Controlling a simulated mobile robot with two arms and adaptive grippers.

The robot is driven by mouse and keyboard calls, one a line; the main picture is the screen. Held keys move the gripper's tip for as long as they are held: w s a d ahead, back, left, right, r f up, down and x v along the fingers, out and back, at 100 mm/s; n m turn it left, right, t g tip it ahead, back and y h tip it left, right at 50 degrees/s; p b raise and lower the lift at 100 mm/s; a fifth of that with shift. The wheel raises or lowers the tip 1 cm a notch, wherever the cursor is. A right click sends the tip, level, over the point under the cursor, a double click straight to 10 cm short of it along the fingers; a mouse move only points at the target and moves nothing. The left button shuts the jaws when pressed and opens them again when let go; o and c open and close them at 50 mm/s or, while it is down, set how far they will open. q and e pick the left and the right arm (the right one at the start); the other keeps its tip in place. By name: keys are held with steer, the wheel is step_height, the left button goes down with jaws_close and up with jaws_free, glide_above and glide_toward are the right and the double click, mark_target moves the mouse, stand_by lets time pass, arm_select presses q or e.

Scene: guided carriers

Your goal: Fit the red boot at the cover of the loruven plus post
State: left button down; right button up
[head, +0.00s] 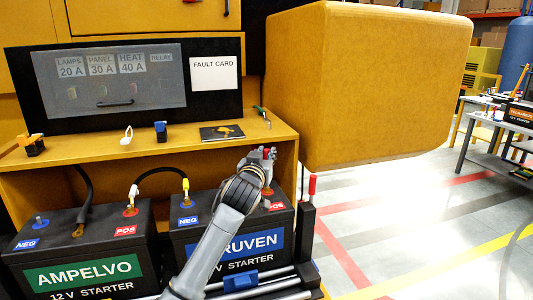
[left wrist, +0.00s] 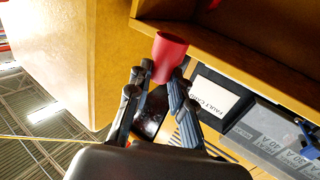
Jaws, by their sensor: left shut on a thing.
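My left gripper (head: 264,160) is shut on the red boot (left wrist: 168,56), a small red cup-like sleeve between its fingertips in the left wrist view. In the head view the boot shows only as bits of red at the fingertips. The gripper is above the right rear of the loruven battery (head: 255,265), whose name is partly hidden by my arm. Its POS label (head: 277,206) and a bit of red at the plus post (head: 267,191) show just below the gripper; the rest of the post is hidden. My right gripper is not in view.
The ampelvo battery (head: 82,270) stands to the left, with a black cable joining the two batteries. A shelf (head: 190,148) above holds small clips, a booklet and a tool. A large yellow cover (head: 370,85) overhangs at right. A red-topped upright (head: 312,187) stands beside the battery.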

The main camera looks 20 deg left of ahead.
arm_select(q)
steer(key=shift+w+f+p, duration=0.15)
steer(key=shift+p, duration=0.15)
step_height(320, 180, down, 2)
steer(key=shift+f+b, duration=0.1)
steer(key=shift+b, duration=0.6)
steer(key=shift+f, duration=0.35)
steer(key=shift+f+b, duration=0.35)
steer(key=shift+b, duration=0.05)
steer(key=shift+w+f+b, duration=0.1)
steer(key=shift+f+b, duration=0.25)
steer(key=shift+f, duration=0.4)
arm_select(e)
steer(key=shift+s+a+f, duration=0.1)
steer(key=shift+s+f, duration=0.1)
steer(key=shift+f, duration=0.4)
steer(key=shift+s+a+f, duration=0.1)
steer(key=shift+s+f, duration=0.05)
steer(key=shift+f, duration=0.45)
